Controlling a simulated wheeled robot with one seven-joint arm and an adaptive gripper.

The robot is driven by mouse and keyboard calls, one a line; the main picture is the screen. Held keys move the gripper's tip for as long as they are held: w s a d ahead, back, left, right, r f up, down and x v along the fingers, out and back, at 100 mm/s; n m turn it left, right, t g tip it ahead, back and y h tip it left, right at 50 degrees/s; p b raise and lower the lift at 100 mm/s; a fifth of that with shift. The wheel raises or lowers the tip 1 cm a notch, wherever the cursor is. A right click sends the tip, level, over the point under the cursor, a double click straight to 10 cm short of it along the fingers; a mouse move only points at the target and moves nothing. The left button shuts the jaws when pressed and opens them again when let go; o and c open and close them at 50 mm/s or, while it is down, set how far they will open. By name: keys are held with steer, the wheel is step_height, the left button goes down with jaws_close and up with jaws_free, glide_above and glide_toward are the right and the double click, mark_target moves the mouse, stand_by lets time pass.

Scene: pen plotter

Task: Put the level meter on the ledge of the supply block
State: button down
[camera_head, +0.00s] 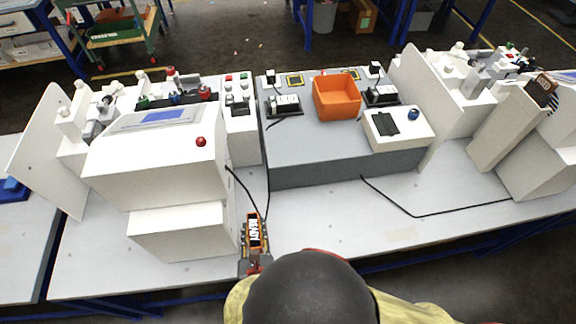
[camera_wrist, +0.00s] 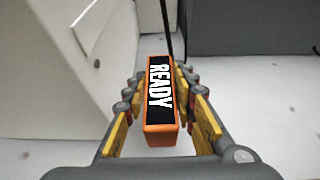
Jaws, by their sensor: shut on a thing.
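The level meter (camera_head: 254,229) is a small orange box with a black face reading READY; it also shows in the wrist view (camera_wrist: 160,104). My gripper (camera_head: 252,258) is shut on it, with yellow-padded fingers on both sides in the wrist view (camera_wrist: 158,92). The meter is over the front strip of the white table, right of the left white machine. A black cable (camera_wrist: 166,28) runs from its far end. I cannot tell for sure which block is the supply block; a wide grey block (camera_head: 325,158) stands at the middle back, and its ledge is not clear.
The left white machine (camera_head: 150,180) stands close to my gripper. An orange bin (camera_head: 337,97) and a white box with a blue knob (camera_head: 398,128) are on the grey block. Another white machine (camera_head: 505,125) stands right. The table front (camera_head: 335,215) is clear except for a cable.

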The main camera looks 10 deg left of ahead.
steer(key=w+a+b, duration=0.1)
steer(key=w, duration=0.4)
steer(key=w+a+b, duration=0.1)
steer(key=w+a, duration=0.1)
steer(key=w, duration=0.4)
steer(key=w+a+b, duration=0.1)
steer(key=w+a, duration=0.1)
steer(key=w, duration=0.4)
steer(key=shift+a+b, duration=0.25)
steer(key=shift+b, duration=0.1)
steer(key=shift+w+f, duration=0.1)
steer(key=shift+f+b, duration=0.75)
steer(key=shift+f, duration=0.85)
steer(key=shift+f, duration=0.25)
steer(key=c, duration=1.5)
jaws_free()
steer(key=shift+o, duration=0.2)
steer(key=shift+r, duration=0.15)
